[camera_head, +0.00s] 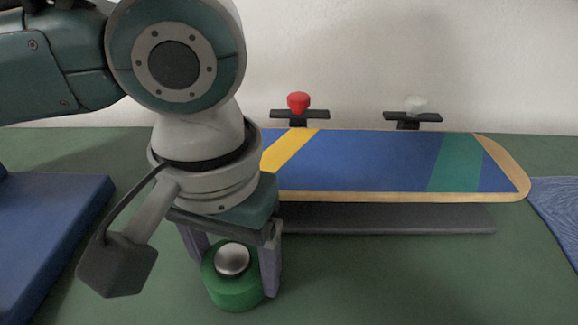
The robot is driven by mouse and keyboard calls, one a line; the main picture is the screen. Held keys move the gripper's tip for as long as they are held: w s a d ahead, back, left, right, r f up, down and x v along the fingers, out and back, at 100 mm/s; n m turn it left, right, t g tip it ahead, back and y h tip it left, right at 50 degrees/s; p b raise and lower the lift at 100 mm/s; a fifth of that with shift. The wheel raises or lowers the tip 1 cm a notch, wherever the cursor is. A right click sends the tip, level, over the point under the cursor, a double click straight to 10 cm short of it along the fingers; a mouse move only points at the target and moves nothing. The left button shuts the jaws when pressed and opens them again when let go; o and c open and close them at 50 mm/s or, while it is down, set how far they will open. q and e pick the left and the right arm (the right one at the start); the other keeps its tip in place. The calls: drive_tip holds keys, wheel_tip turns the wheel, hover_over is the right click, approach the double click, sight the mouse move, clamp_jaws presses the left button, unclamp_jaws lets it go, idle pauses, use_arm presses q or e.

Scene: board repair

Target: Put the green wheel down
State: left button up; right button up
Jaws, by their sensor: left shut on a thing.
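The green wheel (233,293), with a silvery centre, is at the lower left of the middle in the head view. My left gripper (236,270) points down over it, with one finger on each side, and is shut on it. The wheel is low, near the green surface; I cannot tell whether it touches. A skateboard deck (370,165) in blue with yellow and green stripes lies behind, partly hidden by my left arm. A red wheel (299,102) and a whitish wheel (416,105) sit on dark mounts behind the deck. My right gripper is not in view.
A dark grey stand (390,218) runs under the deck's front edge. A blue mat (45,240) lies at the left and a blue cloth (560,210) at the right edge. The green tabletop (420,280) is clear at the front right.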

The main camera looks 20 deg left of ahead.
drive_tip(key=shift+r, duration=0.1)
use_arm(q)
drive_tip(key=o, duration=1.5)
